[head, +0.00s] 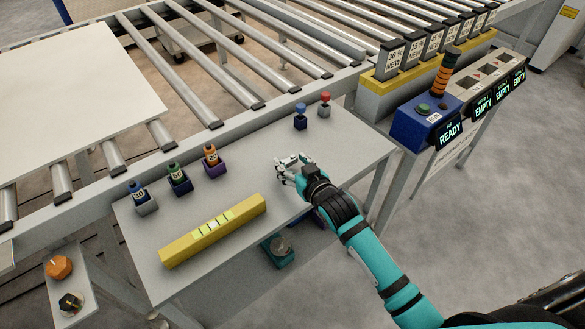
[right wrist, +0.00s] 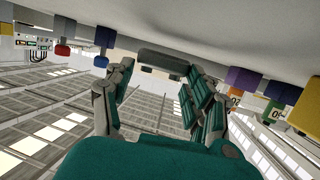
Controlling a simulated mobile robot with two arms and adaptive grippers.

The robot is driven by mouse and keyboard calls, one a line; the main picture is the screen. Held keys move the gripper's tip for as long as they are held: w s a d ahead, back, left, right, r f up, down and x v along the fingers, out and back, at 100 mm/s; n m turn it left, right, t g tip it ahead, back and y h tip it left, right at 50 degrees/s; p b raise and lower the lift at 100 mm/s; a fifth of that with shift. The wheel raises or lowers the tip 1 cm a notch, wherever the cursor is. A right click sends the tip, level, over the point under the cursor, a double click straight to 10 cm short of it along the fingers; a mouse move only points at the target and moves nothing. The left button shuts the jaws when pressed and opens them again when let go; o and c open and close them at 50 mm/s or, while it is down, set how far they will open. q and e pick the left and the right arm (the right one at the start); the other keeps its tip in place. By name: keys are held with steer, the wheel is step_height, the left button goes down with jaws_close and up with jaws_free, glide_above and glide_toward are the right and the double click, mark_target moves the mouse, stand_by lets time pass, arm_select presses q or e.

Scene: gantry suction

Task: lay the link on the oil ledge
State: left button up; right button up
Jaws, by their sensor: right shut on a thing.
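My right gripper (head: 285,168) is low over the right half of the grey worktable (head: 250,210). Its fingers are closed in. In the right wrist view its teal and grey fingers (right wrist: 160,85) come in from both sides, with a dark grey block (right wrist: 162,62) between their tips, which looks like the link. In the head view the fingers hide most of what is held. No ledge is clearly marked as the oil ledge. Small bottles with blue (head: 138,190), green (head: 174,171) and orange (head: 210,154) tops stand in holders along the table's far left edge. My left gripper is not in view.
A yellow bar (head: 182,247) with pale labels lies at the table's front. Blue (head: 300,110) and red (head: 325,99) knobbed pieces stand at the back. A roller conveyor (head: 195,85) runs behind. A blue READY box (head: 420,125) is at right. The table's middle is clear.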

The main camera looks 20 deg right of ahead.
steer(key=shift+f, duration=0.85)
steer(key=shift+f, duration=0.15)
steer(key=o, duration=1.2)
